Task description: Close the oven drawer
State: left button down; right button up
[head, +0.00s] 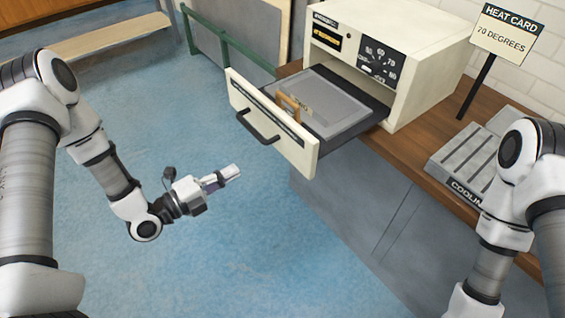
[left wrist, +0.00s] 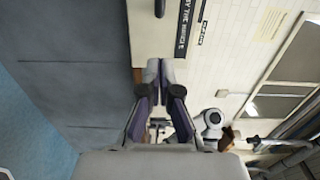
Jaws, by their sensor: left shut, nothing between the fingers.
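The oven (head: 400,50) is a cream box on a wooden counter. Its drawer (head: 275,125) is pulled out toward the lower left, with a cream front and a black bar handle (head: 257,128). A dark-rimmed tray with a grey panel (head: 325,100) and a small tan wooden piece (head: 289,103) lies in the drawer. My left gripper (head: 236,172) is shut and empty, in front of and below the drawer front, apart from it. In the left wrist view the shut fingertips (left wrist: 160,70) point toward the cream drawer front (left wrist: 165,35). My right gripper is out of the head view.
A sign reading "HEAT CARD 70 DEGREES" (head: 503,37) stands on the counter right of the oven. A grey slotted cooling rack (head: 468,160) lies near it. Grey cabinet fronts (head: 350,215) are below the counter. Blue floor (head: 230,260) is open on the left.

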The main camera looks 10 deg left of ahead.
aim_at(287, 142)
pick_arm(q)
jog(key=x, duration=0.4)
jog(key=p+x, duration=0.1)
jog(key=x, duration=0.4)
jog(key=p+x, duration=0.1)
jog(key=x, duration=0.3)
jog(key=shift+d+r, duration=0.3)
jog(key=shift+w+d+f, duration=0.1)
jog(key=shift+w+d, duration=0.05)
jog(key=shift+w, duration=0.1)
